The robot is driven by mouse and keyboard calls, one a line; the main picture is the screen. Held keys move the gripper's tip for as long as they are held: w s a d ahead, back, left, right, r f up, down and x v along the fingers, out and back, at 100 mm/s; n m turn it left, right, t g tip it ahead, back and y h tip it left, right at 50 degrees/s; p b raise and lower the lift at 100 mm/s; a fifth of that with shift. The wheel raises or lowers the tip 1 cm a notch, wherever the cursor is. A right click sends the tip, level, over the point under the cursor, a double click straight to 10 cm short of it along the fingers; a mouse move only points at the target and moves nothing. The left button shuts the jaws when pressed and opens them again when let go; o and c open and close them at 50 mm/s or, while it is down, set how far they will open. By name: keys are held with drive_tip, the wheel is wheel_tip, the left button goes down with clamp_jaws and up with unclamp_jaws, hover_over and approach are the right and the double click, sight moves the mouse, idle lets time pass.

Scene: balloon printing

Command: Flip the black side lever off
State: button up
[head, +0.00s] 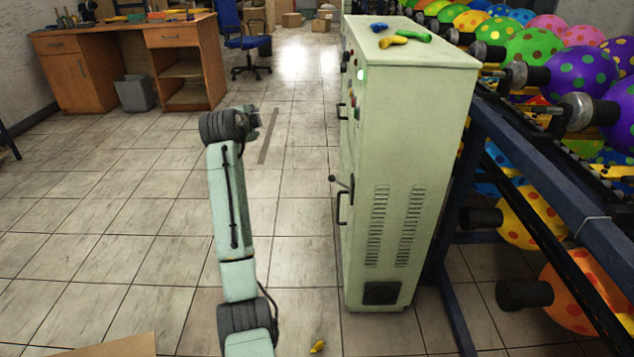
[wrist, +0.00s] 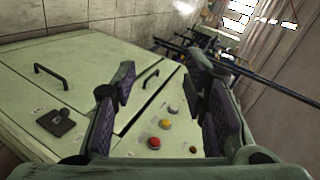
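The black side lever (head: 338,182) sticks out from the left face of the pale green cabinet (head: 420,150), beside a black pull handle. In the wrist view the lever (wrist: 58,121) is on a dark square plate at the left, outside my fingers. My gripper (head: 256,123) is left of the cabinet, apart from it, in the head view. In the wrist view my gripper (wrist: 163,92) is open and empty, with the two dark fingers wide apart. Behind them lie the cabinet front and several push buttons. The lever is small in both views, so its exact setting is hard to tell.
Black pull handles (wrist: 50,74) stand out from the cabinet doors. A red button (wrist: 154,143) and a yellow button (wrist: 193,149) are on the panel. A rack with balloons (head: 580,75) stands right of the cabinet. The tiled floor (head: 140,200) to the left is mostly clear.

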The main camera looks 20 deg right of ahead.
drive_tip(key=d+f+m+g+h, duration=0.1)
drive_tip(key=d+f+m+g, duration=0.2)
drive_tip(key=d+f, duration=0.4)
drive_tip(key=m+g, duration=0.4)
drive_tip(key=m, duration=0.1)
approach(331, 177)
drive_tip(key=x, duration=1)
drive_tip(key=shift+p, duration=0.35)
drive_tip(key=shift+w+d+f, duration=0.3)
drive_tip(key=shift+f, duration=0.25)
drive_tip(key=shift+c, duration=0.5)
clamp_jaws()
